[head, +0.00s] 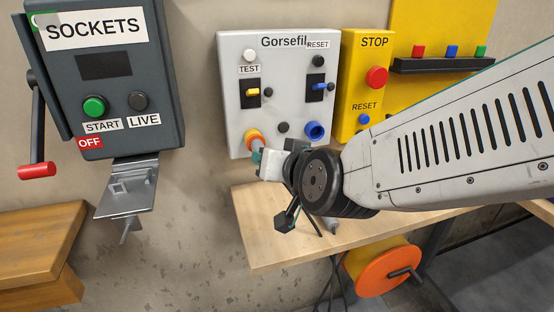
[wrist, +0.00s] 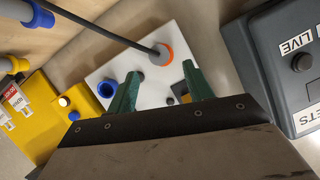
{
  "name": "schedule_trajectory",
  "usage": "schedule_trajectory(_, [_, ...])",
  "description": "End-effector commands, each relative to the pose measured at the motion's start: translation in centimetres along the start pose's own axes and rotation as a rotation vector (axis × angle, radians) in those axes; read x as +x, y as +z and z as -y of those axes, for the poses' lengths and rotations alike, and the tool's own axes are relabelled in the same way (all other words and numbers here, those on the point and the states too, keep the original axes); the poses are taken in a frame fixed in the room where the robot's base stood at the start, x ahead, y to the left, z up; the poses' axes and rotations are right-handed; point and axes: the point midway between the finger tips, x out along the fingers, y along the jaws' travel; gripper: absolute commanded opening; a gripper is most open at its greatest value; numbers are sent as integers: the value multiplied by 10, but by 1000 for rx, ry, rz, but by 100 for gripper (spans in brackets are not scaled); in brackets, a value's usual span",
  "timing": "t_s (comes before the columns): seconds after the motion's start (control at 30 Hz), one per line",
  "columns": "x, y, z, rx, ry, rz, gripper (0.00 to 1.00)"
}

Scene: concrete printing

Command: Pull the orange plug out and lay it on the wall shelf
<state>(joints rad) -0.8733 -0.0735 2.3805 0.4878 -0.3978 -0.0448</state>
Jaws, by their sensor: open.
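The orange plug (wrist: 160,52) has a grey body with an orange ring around it, and a dark cable runs from it to the upper left in the wrist view. It sits at the lower left of the white Gorsefil panel (head: 281,60), where its orange ring shows in the head view (head: 252,136). My gripper (wrist: 160,69) is open, its two green fingers apart with the plug just beyond their tips; no grip shows. In the head view my gripper (head: 259,156) is close to the plug and partly hides it. A grey metal wall shelf (head: 127,203) hangs below the SOCKETS box.
The SOCKETS box (head: 104,67) has an OFF label and a red-handled lever (head: 37,170). A blue socket (head: 315,131) is right of the plug. A yellow STOP box (head: 366,90) stands beside the panel. A wooden worktop (head: 270,240) lies below my gripper.

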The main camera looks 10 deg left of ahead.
Motion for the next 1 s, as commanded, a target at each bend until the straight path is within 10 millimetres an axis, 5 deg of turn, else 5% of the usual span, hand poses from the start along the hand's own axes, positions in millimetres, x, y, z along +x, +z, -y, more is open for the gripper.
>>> schedule_trajectory(0.5, [68, 0, 1, -1, 0, 0, 51])
schedule_trajectory(0.9, [75, 0, 1, 0, -1, -2, 51])
schedule_trajectory(1.0, [75, 0, 1, 0, -1, -2, 24])
